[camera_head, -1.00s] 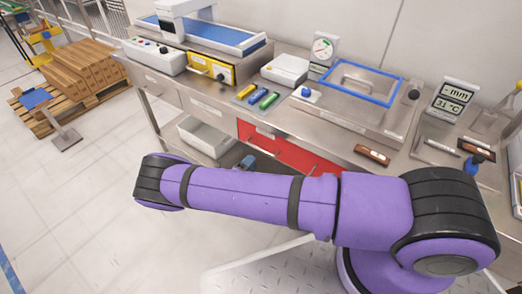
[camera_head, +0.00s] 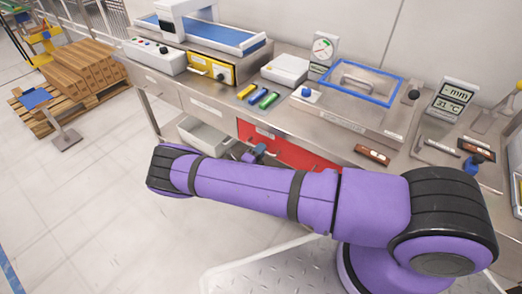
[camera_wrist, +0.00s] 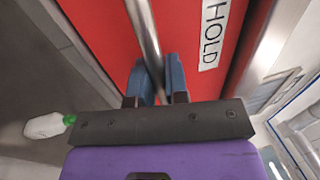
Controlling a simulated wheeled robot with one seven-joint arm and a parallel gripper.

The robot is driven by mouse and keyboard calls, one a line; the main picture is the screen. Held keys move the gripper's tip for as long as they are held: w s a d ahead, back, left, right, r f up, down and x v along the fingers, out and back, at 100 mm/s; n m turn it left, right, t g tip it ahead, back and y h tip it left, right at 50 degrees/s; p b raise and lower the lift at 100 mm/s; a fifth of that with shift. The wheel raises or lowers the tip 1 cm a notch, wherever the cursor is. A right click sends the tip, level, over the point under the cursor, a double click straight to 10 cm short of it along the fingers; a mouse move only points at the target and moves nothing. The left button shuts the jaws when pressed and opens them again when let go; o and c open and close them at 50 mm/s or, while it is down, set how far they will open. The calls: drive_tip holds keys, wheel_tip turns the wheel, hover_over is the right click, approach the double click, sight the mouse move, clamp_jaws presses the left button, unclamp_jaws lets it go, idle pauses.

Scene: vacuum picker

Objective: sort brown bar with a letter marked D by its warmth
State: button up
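One brown bar (camera_head: 372,154) with a pale mark lies on the steel bench in front of the blue-rimmed tray. Another brown bar (camera_head: 475,147) lies at the right, by the display (camera_head: 456,95) that reads 31 °C. Their letters are too small to read. My gripper (camera_head: 254,154) is low at the bench front, by the red drawer (camera_head: 285,150). In the wrist view, its blue fingers (camera_wrist: 157,78) sit close on both sides of a metal handle (camera_wrist: 143,25). The red front (camera_wrist: 105,30) behind it is labelled HOLD.
Yellow, blue and green pieces (camera_head: 258,98) lie on the bench. A dial gauge (camera_head: 323,48) stands behind. A grey bin (camera_head: 207,135) is under the bench. A white bottle with a green cap (camera_wrist: 45,125) shows in the wrist view.

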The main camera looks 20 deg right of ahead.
clamp_jaws()
drive_tip(key=shift+s+a, duration=0.2)
drive_tip(key=shift+a, duration=0.05)
drive_tip(key=r+v, duration=0.2)
drive_tip(key=v, duration=0.9)
drive_tip(key=r+v, duration=0.2)
drive_tip(key=v, duration=1)
drive_tip(key=shift+s+a, duration=0.45)
drive_tip(key=shift+a, duration=0.1)
drive_tip(key=shift+r, duration=0.15)
drive_tip(key=o, duration=0.6)
unclamp_jaws()
drive_tip(key=shift+o, duration=0.2)
drive_tip(key=v, duration=1.1)
drive_tip(key=shift+d, duration=0.1)
